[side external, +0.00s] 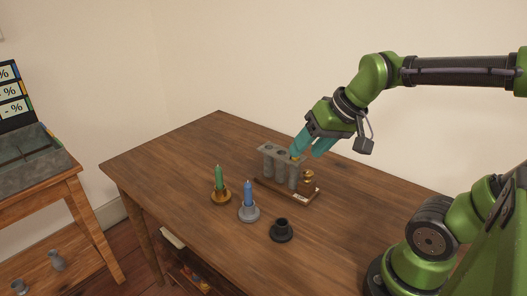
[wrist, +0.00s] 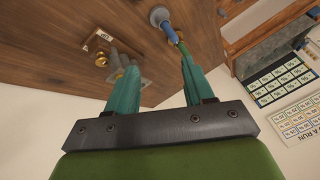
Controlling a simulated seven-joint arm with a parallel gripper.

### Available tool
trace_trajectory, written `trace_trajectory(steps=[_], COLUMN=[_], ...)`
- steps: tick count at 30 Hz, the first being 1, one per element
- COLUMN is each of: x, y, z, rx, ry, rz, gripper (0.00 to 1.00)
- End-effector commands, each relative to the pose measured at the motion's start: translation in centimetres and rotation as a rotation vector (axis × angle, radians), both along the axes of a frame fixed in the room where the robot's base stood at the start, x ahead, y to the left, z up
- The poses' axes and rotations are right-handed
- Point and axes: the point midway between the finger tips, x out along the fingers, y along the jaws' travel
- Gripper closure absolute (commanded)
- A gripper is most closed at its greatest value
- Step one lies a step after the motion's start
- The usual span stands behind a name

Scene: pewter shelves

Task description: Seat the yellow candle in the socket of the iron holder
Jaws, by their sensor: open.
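The yellow candle (side external: 296,157) shows only as a small yellow tip at the right end of the grey tube rack (side external: 268,150); the rest is hidden. My gripper (side external: 307,148) is just above that end of the rack, with its teal fingers apart. The iron holder (side external: 281,230), dark with an empty socket, stands on the table in front of the rack.
A blue candle (side external: 248,193) in a grey holder and a green candle (side external: 219,177) in a brass holder stand left of the iron holder. A brass piece (side external: 308,180) sits on the rack's wooden base. The table's front right is clear.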

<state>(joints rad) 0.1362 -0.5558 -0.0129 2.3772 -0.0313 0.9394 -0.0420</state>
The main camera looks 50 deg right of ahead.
Motion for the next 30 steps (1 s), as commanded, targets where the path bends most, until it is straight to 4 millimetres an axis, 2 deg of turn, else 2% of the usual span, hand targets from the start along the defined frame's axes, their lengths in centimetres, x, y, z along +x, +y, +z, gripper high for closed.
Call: trace_trajectory(steps=[1, 3, 6, 10, 12, 15, 19, 23, 30], x=[1.7, 3.6, 5.7, 7.4, 7.8, 7.8, 7.7, 8.3, 9.7], y=[-2.2, -5.2, -9.5, -13.7, -14.4, -14.4, -14.2, -14.1, -14.1], z=[0.3, 0.9, 1.5, 2.5, 3.2, 4.2, 3.5, 1.3, -3.8], rx=[-0.022, -0.064, -0.126, -0.197, -0.230, -0.263, -0.270, -0.270, -0.269], ry=[0.042, 0.094, 0.166, 0.234, 0.244, 0.243, 0.250, 0.251, 0.251], rz=[-0.016, 0.005, 0.072, 0.207, 0.285, 0.368, 0.416, 0.420, 0.420], gripper=[0.48, 0.48, 0.48, 0.48, 0.48, 0.48, 0.48, 0.48, 0.48])
